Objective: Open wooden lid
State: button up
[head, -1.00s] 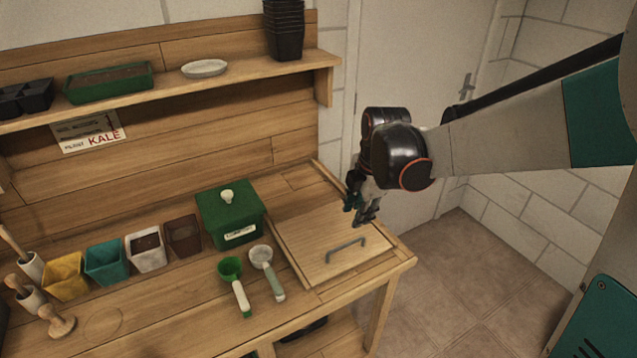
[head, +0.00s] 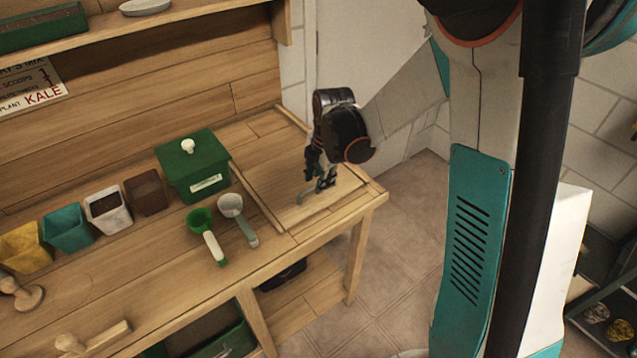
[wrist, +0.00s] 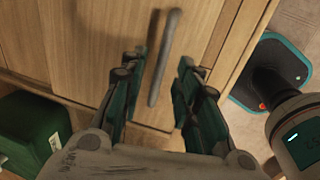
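The wooden lid (head: 268,188) lies flat and closed in the right end of the bench top. Its grey bar handle (head: 300,197) is partly hidden by my gripper (head: 320,184) in the head view. In the wrist view, the handle (wrist: 164,58) stands out from the lid (wrist: 110,35) and lies lengthwise between my two teal and black fingers. My gripper (wrist: 160,62) is open, with a gap visible on both sides of the handle. I cannot tell how deep the handle sits between the fingertips.
A green lidded box (head: 192,172) stands just left of the lid. A green scoop (head: 205,232) and a grey scoop (head: 237,218) lie in front of it. Coloured pots (head: 68,230) line the bench further left. The shelf (head: 170,22) runs above the bench's back.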

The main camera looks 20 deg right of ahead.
jog(key=shift+w+f, duration=0.1)
jog(key=shift+f, duration=0.4)
grip_shut()
jog(key=w+a, duration=0.2)
jog(key=w, duration=0.4)
jog(key=w+a, duration=0.2)
jog(key=w, duration=0.5)
jog(key=w+a, duration=0.2)
jog(key=w, duration=0.5)
jog(key=shift+w+a+p, duration=0.25)
jog(key=shift+a+p, duration=0.1)
jog(key=shift+p, duration=0.05)
